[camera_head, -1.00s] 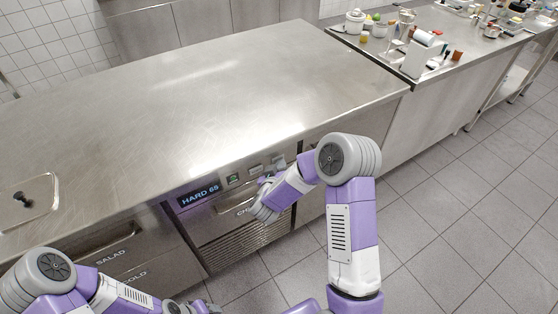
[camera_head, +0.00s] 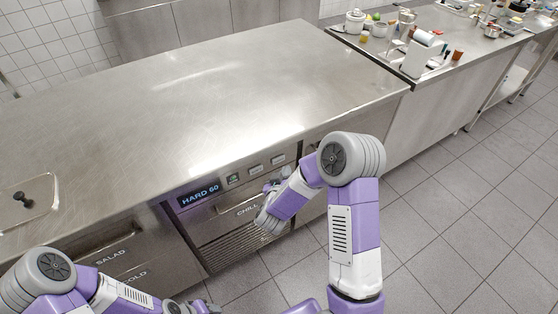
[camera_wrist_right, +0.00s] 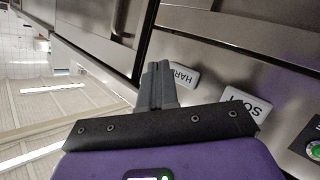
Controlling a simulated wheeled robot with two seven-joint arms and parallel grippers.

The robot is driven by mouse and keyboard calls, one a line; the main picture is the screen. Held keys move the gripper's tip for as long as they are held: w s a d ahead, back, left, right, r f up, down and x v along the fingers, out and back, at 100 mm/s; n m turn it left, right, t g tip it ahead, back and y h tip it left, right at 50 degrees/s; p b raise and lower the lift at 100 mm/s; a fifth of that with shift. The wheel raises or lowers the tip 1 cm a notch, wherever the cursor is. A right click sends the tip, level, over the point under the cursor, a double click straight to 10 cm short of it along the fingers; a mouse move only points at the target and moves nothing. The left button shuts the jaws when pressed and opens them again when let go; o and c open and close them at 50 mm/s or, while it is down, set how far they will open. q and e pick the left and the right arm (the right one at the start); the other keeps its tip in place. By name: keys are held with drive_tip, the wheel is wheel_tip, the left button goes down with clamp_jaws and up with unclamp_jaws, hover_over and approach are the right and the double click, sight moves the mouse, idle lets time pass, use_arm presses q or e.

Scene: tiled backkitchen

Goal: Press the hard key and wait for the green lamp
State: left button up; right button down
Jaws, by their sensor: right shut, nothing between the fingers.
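The chiller panel carries a dark display (camera_head: 199,195) reading HARD 60. To its right are a small green-lit round lamp or button (camera_head: 233,179), the SOFT key (camera_head: 256,169) and the HARD key (camera_head: 278,159). In the right wrist view the HARD key (camera_wrist_right: 184,76) and SOFT key (camera_wrist_right: 247,103) are white, and the green-lit part (camera_wrist_right: 314,150) is at the right edge. My right gripper (camera_wrist_right: 157,75) is shut and empty, beside the HARD key; contact is not clear. In the head view it (camera_head: 270,187) is just below the keys. My left gripper (camera_head: 190,307) is partly cut off at the bottom edge.
The CHILL drawer (camera_head: 238,212) and a vent grille are under the panel. SALAD and COLD drawers (camera_head: 112,254) are to the left. The steel worktop (camera_head: 190,110) is mostly bare, with a lidded insert (camera_head: 28,203) at left. A cluttered counter stands back right.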

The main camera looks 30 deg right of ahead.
drive_tip(key=s, duration=0.3)
drive_tip(key=shift+s+d, duration=0.15)
drive_tip(key=shift+s, duration=0.1)
idle(0.6)
drive_tip(key=s+a+f+g+y+p, duration=0.1)
drive_tip(key=a+f+y+p, duration=0.1)
drive_tip(key=a+f+y, duration=0.4)
drive_tip(key=s+a+f+g+y+p, duration=0.1)
drive_tip(key=s+a+f+g+y, duration=0.1)
drive_tip(key=s, duration=0.4)
drive_tip(key=s+a+f+g+y+p, duration=0.1)
drive_tip(key=s+a+f+g+y, duration=0.2)
drive_tip(key=s+a+f+g, duration=0.1)
drive_tip(key=s+a+f+g+y+p, duration=0.1)
drive_tip(key=s+a+f+g+y, duration=0.1)
drive_tip(key=s+a+f+g, duration=0.2)
drive_tip(key=s+a+f, duration=0.1)
drive_tip(key=s+a, duration=0.2)
drive_tip(key=s, duration=0.2)
drive_tip(key=shift+s, duration=0.15)
drive_tip(key=shift+a, duration=0.1)
idle(4.1)
